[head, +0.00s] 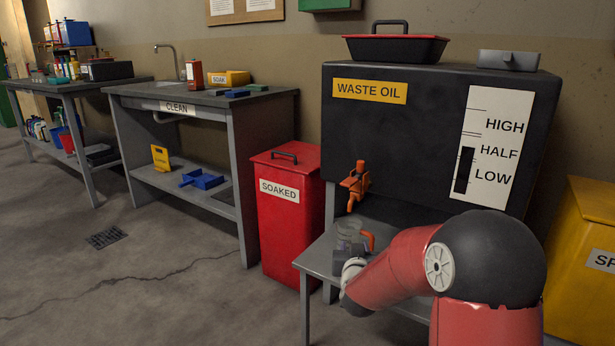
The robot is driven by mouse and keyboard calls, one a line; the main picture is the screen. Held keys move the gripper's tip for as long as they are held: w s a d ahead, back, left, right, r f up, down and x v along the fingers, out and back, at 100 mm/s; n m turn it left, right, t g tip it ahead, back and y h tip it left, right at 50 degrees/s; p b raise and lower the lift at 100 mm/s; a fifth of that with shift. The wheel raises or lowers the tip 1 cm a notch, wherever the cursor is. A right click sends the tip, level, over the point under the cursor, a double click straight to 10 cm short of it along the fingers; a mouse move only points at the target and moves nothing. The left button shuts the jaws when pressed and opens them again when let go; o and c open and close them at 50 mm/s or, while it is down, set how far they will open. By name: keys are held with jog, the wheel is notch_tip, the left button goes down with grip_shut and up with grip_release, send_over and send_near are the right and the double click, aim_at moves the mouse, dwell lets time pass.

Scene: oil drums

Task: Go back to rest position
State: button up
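My red arm with its black joint reaches in from the lower right of the head view, over the grey stand (315,262) in front of the waste oil tank (400,135). Its far end bends down beside the stand's front edge. My gripper's fingers do not show, so I cannot see whether they hold anything. A clear jug (349,236) with an orange handle (369,241) stands on the stand, just behind my forearm, which hides its lower part. An orange tap (356,184) sticks out of the tank above the jug.
A red bin (288,225) labelled SOAKED stands left of the stand. A yellow bin (590,230) is close on the right. A workbench labelled CLEAN (177,107) and another bench (75,87) stand at the left. The floor at front left is clear, with a drain grate (106,237).

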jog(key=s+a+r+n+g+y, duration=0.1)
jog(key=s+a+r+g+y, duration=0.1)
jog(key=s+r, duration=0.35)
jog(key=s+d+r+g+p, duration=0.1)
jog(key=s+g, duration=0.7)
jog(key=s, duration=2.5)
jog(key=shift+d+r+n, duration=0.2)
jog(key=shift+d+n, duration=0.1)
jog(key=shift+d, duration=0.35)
